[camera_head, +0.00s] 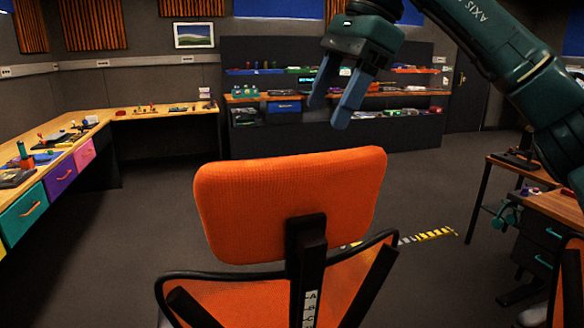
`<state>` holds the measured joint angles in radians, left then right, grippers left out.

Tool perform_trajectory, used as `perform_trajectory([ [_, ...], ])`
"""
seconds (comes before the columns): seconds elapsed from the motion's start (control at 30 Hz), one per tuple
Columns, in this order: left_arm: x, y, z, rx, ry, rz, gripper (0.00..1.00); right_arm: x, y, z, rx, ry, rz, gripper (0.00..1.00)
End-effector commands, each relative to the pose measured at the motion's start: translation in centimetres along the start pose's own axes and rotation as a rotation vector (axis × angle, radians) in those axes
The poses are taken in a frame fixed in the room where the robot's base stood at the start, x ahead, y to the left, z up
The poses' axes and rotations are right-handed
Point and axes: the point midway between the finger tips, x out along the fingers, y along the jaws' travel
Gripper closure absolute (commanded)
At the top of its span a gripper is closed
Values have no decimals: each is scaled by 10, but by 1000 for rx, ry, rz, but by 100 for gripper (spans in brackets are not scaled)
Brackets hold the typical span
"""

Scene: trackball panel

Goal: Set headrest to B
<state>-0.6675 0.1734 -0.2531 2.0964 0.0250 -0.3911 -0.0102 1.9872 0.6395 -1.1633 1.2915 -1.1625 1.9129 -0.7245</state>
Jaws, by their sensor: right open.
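An orange padded panel, the headrest (290,200), stands upright at the top of a chair's dark post (306,250). A white label strip (311,308) on the post carries the letters A, B and C from top to bottom. The panel's lower edge is above the letter A; I cannot tell which mark it is set to. My right gripper (328,115) is open and empty, above the panel's top edge and apart from it, with its fingers pointing down. My left gripper is out of view.
The chair's orange seat (252,301) and black arm frame lie below the panel. Wooden benches with coloured drawers (62,180) run along the left. A dark shelf unit stands at the back. A desk (556,207) is at the right. Grey floor between is mostly clear.

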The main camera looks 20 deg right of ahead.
Motion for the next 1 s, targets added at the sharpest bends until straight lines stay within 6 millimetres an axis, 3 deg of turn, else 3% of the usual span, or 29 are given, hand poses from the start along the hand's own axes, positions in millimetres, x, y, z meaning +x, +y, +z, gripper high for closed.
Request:
perform_trajectory([
  [0.13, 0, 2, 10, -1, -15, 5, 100, 31, 0, -1, 0, 1, 5, 33],
  [0.5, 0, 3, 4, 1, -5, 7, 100, 100, 1, 0, 0, -1, 4, 33],
  [0.7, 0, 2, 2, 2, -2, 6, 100, 116, 0, 0, 1, -3, 2, 33],
  [1.0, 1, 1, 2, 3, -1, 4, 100, 119, 1, 1, 1, -3, 2, 33],
])
